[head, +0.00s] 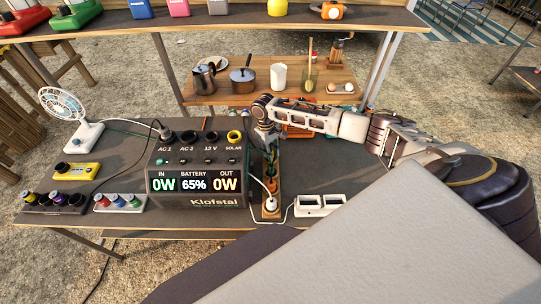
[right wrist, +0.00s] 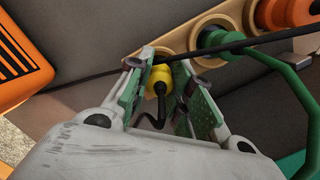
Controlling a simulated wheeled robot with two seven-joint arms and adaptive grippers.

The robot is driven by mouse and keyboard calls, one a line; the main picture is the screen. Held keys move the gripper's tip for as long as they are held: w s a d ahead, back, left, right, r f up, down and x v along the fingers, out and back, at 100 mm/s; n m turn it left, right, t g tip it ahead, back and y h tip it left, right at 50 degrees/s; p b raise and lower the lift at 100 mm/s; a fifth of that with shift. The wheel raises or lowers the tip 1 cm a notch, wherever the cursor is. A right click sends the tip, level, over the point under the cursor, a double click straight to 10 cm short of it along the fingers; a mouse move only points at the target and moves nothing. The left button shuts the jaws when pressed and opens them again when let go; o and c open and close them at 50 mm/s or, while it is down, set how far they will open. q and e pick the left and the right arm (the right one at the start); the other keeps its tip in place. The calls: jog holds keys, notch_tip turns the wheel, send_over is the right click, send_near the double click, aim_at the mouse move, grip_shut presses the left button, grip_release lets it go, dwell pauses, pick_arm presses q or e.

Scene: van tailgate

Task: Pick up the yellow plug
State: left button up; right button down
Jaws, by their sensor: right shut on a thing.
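The yellow plug (right wrist: 158,76) shows in the right wrist view between the green-padded fingers of my right gripper (right wrist: 172,64), with a black cord behind it. The gripper is shut on it. In the head view my right gripper (head: 268,132) points down over the far part of a narrow wooden plug rack (head: 268,213). The yellow plug is hard to make out there. The rack also shows in the right wrist view (right wrist: 238,18). I cannot tell whether the plug still touches the rack. My left gripper is not in view.
A green plug (right wrist: 213,35) and an orange plug (right wrist: 288,12) sit close by in the rack, and a black cable crosses near my fingertips. The power station (head: 198,170) stands left of the rack. A white socket strip (head: 320,205) lies right of it.

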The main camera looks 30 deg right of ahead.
jog(key=shift+r, duration=0.1)
jog(key=shift+r, duration=4.9)
notch_tip(320, 180, up, 13)
jog(key=p, duration=0.9)
jog(key=shift+a+f, duration=0.1)
jog(key=w+a, duration=0.4)
jog(key=a, duration=0.8)
jog(key=shift+a, duration=0.3)
jog(key=shift+f, duration=0.1)
